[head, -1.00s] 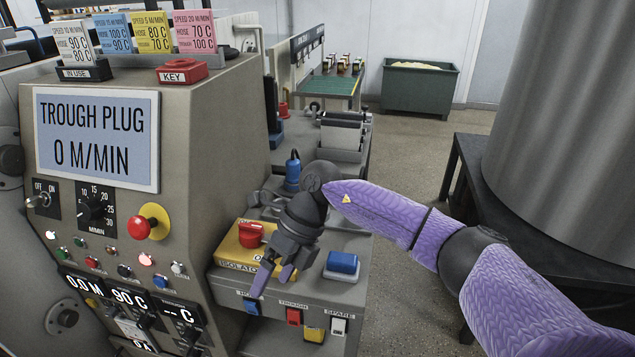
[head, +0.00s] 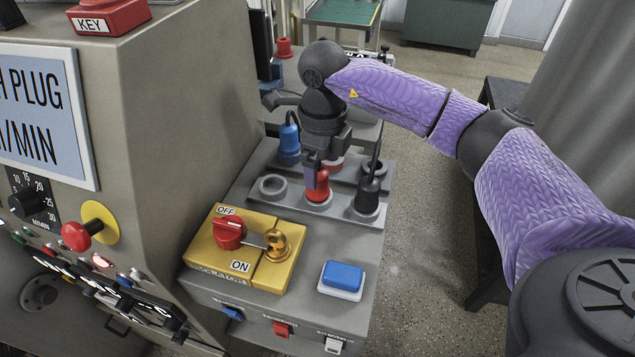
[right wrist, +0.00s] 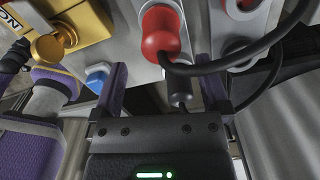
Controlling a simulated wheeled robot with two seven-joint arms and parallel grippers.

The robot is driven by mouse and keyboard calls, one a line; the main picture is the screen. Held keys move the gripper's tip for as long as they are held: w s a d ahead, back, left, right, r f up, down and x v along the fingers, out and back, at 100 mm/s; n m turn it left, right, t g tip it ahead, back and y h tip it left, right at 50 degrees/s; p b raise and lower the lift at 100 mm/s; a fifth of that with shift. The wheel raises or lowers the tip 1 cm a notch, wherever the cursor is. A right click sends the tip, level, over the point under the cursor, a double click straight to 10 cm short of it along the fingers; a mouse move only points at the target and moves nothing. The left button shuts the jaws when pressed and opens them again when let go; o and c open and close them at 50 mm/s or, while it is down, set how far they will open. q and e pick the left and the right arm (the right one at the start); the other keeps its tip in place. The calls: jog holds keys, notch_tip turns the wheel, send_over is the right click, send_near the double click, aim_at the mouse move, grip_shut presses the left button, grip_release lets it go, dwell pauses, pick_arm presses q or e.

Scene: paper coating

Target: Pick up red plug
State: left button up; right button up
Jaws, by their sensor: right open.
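The red plug (head: 318,187) stands in a socket on the grey panel, in the middle of the head view. My right gripper (head: 312,175) is above and just behind it, pointing down, and partly covers its top. In the right wrist view the red plug (right wrist: 160,32) lies ahead of the gap between the fingers, with a black cable running from it. My right gripper (right wrist: 163,88) is open there, and nothing is visibly clamped between its fingers. My left gripper is not in view.
A blue plug (head: 289,140) and a black plug (head: 368,194) stand in nearby sockets. An empty socket ring (head: 273,187) is left of the red plug. The yellow isolator box (head: 228,257) with a red switch and a blue button (head: 343,276) are in front.

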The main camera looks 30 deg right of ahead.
aim_at(319, 172)
jog(key=f, duration=0.1)
jog(key=f+b, duration=0.1)
jog(key=f, duration=0.1)
jog(key=w+f, duration=0.1)
jog(key=f, duration=0.1)
jog(key=shift+r, duration=0.1)
grip_shut()
